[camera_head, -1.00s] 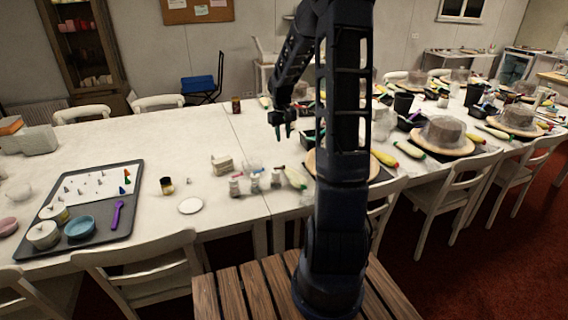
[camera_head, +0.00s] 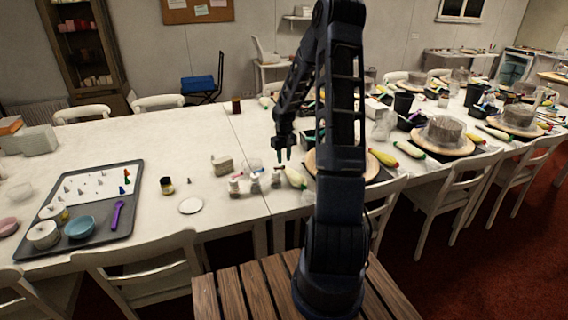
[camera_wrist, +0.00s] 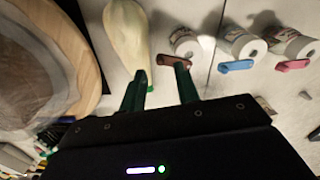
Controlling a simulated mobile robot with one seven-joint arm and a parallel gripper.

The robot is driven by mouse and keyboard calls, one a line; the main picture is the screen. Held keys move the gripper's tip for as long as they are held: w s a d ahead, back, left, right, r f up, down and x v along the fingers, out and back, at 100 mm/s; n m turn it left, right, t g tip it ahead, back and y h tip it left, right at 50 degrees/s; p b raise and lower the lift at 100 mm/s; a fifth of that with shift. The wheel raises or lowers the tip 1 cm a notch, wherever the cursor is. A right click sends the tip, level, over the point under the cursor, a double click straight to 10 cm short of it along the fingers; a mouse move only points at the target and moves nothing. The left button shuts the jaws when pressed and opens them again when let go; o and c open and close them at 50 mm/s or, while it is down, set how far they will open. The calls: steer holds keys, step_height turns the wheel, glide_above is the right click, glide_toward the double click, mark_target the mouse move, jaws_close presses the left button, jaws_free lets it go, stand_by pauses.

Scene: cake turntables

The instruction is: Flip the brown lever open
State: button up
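The brown lever (camera_wrist: 174,60) sticks out from the front of a small white cylinder bottle (camera_wrist: 186,42) in the wrist view. In the head view that bottle (camera_head: 276,181) stands nearest the piping bag, and its lever is too small to make out. My gripper (camera_wrist: 160,72) is open, with two dark green fingers apart and nothing between them. Its right fingertip overlaps the brown lever in the wrist view; I cannot tell if they touch. In the head view my gripper (camera_head: 284,154) hangs just above and behind the bottles.
A blue lever (camera_wrist: 236,66) and a pink lever (camera_wrist: 292,65) sit on neighbouring bottles to the right. A cream piping bag (camera_wrist: 126,35) lies close on the left, beside a wooden turntable (camera_wrist: 82,45) under a clear cover. A grey tray (camera_head: 125,205) lies farther left on the white table.

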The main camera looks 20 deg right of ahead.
steer(key=shift+f, duration=1.5)
jaws_close()
steer(key=shift+w+n, duration=0.45)
steer(key=shift+n, duration=0.7)
steer(key=shift+w+n, duration=0.45)
steer(key=shift+n, duration=0.7)
